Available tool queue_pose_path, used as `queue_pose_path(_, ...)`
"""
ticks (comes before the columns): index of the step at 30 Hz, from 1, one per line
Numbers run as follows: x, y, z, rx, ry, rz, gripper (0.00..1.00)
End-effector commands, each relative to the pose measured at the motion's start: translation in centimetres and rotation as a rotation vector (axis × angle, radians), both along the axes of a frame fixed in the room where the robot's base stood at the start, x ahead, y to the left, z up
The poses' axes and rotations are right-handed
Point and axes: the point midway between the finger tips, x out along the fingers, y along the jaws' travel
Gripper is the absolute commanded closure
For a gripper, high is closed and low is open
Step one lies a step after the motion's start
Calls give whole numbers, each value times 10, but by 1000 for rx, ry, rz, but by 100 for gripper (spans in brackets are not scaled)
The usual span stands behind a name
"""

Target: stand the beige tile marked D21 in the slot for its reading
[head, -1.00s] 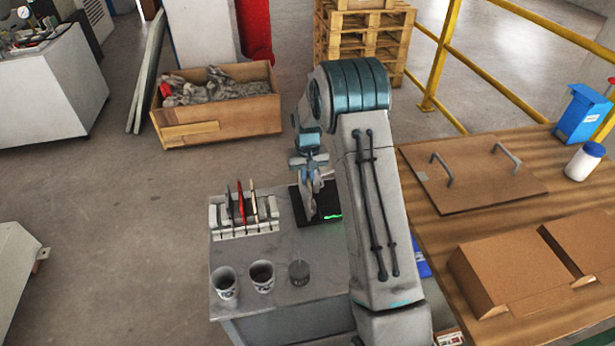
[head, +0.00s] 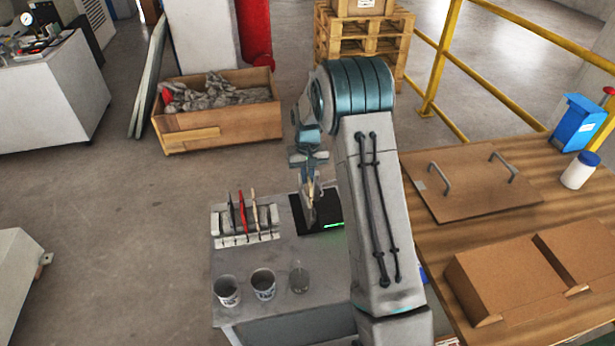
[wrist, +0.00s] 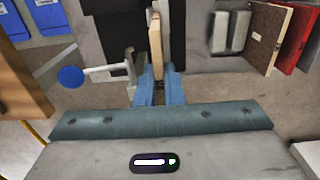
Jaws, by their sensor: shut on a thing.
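My gripper (head: 311,188) is shut on a beige tile (wrist: 155,42), seen nearly edge-on between the blue fingers in the wrist view. The tile's marking cannot be read. In the head view, the tile hangs upright by the black pad (head: 336,214), which has a green lit strip. Whether the tile touches the pad I cannot tell. The pale slotted rack (head: 247,238) stands left of the pad, with a dark tile, a red tile (head: 242,212) and a beige-edged tile (head: 255,214) upright in it. The slot labels are too small to read.
Two patterned cups (head: 263,284) and a glass beaker (head: 299,277) stand on the front of the grey bench (head: 285,258). In the wrist view, a white rod with a round blue end (wrist: 71,77) is left of my fingers. A wooden table (head: 430,238) is at right.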

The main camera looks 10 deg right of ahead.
Motion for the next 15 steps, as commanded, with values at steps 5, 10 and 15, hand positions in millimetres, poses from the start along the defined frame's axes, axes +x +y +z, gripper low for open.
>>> queue_pose_path(5,0,0,13,0,0,0,100)
queue_pose_path(10,0,0,24,0,0,0,100)
queue_pose_path(15,0,0,34,0,-2,0,100)
